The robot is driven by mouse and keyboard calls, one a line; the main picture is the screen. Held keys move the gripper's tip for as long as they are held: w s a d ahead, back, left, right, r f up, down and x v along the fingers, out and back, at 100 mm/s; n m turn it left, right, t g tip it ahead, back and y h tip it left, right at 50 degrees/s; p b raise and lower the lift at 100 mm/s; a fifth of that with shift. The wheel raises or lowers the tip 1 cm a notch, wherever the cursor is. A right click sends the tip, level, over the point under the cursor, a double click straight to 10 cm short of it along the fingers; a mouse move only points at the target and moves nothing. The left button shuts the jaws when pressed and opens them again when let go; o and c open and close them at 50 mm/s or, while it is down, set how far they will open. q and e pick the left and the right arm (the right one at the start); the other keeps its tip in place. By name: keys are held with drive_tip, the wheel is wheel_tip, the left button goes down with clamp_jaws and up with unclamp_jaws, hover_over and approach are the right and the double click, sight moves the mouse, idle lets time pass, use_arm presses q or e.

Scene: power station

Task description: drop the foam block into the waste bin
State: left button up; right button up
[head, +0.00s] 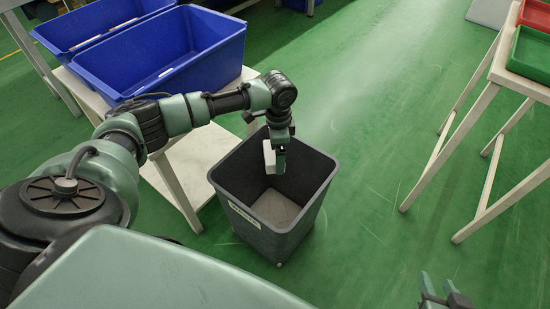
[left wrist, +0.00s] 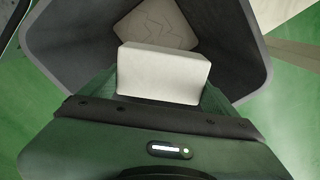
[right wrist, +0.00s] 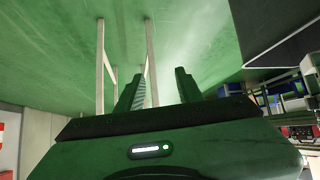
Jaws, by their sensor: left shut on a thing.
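The white foam block (head: 269,157) is in my left gripper (head: 281,157), at about rim height over the opening of the dark grey waste bin (head: 300,226). In the left wrist view the block (left wrist: 163,73) sits between the fingers, with the bin's inner wall (left wrist: 75,35) around it and a pale patch of the bin's floor beyond. The bin stands upright on the green floor. My right gripper (head: 445,294) is at the lower right of the head view, away from the bin. In the right wrist view its fingers (right wrist: 158,88) are apart with nothing between them.
A pale table (head: 165,185) with blue crates (head: 170,65) stands left of and behind the bin. Another pale-legged table (head: 475,112) with a red tray (head: 535,14) and a green tray (head: 530,55) stands at the right.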

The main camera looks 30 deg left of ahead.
use_arm(q)
drive_tip(key=shift+f+b, duration=0.9)
drive_tip(key=shift+b, duration=0.25)
use_arm(e)
drive_tip(key=w+a+r+t+y, duration=0.25)
drive_tip(key=w+r+t, duration=0.35)
drive_tip(key=r, duration=0.3)
use_arm(q)
drive_tip(key=shift+f+b, duration=0.75)
drive_tip(key=shift+b, duration=0.45)
use_arm(e)
wheel_tip(320, 180, up, 12)
drive_tip(key=s+a+t+y, duration=0.1)
drive_tip(key=t+y, duration=0.1)
drive_tip(key=t, duration=0.5)
drive_tip(key=shift+s+a+r+n, duration=0.2)
drive_tip(key=shift+s+a+n, duration=0.1)
drive_tip(key=shift+a, duration=0.05)
use_arm(q)
drive_tip(key=o, duration=1)
drive_tip(key=shift+o, duration=0.2)
